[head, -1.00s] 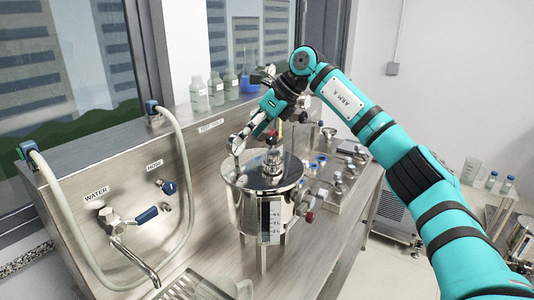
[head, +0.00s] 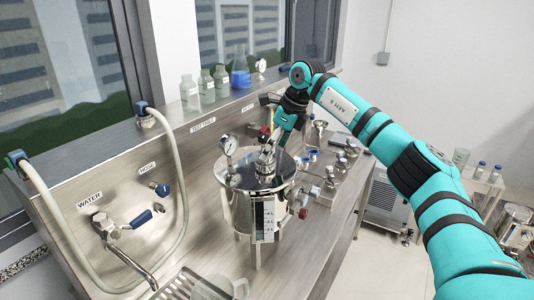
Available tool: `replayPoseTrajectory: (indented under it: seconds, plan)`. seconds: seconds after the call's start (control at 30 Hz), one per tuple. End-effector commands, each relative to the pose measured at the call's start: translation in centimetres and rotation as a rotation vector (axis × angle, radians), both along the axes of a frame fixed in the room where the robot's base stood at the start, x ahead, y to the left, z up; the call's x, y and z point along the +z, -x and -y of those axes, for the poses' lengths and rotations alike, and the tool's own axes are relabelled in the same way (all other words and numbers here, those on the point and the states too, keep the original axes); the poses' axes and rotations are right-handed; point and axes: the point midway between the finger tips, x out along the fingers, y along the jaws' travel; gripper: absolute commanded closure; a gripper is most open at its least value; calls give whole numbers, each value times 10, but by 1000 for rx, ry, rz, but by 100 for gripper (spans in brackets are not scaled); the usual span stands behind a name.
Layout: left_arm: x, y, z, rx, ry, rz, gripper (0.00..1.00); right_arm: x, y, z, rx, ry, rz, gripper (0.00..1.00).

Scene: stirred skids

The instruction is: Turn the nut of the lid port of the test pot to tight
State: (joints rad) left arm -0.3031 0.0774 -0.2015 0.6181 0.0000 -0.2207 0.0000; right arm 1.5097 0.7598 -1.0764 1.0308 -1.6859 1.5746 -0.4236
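The test pot (head: 240,205) is a shiny steel vessel on legs, standing on the steel bench with a level scale on its front. Its lid port (head: 265,168) is a short metal fitting standing up from the middle of the flat lid. My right gripper (head: 268,150) comes down from behind, with its fingers at the top of the port. The fingers hide much of the nut, and I cannot tell whether they are closed on it or how tight it is. My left gripper is not in view.
A dial gauge (head: 229,145) rises from the lid, left of my gripper. A red-handled valve (head: 303,213) sticks out at the pot's right side. Hoses and a water tap (head: 110,226) are at left. Bottles (head: 207,86) line the ledge. Metal fittings (head: 331,178) stand to the right.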

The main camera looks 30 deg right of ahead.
Motion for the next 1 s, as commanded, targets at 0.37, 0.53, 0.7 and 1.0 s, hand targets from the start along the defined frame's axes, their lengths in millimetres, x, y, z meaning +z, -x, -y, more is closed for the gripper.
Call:
replayPoseTrajectory:
  seconds: [0.37, 0.53, 0.7, 1.0]
  plan:
    - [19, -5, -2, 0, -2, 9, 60, -41, -14, -11, 0, 0, 0, 20]
    - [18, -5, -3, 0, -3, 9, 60, -44, -14, -11, 0, 0, 0, 20]
    - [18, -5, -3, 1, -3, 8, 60, -44, -14, -11, 0, 0, 0, 26]
    - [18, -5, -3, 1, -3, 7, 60, -44, -14, -11, 0, 0, 1, 65]
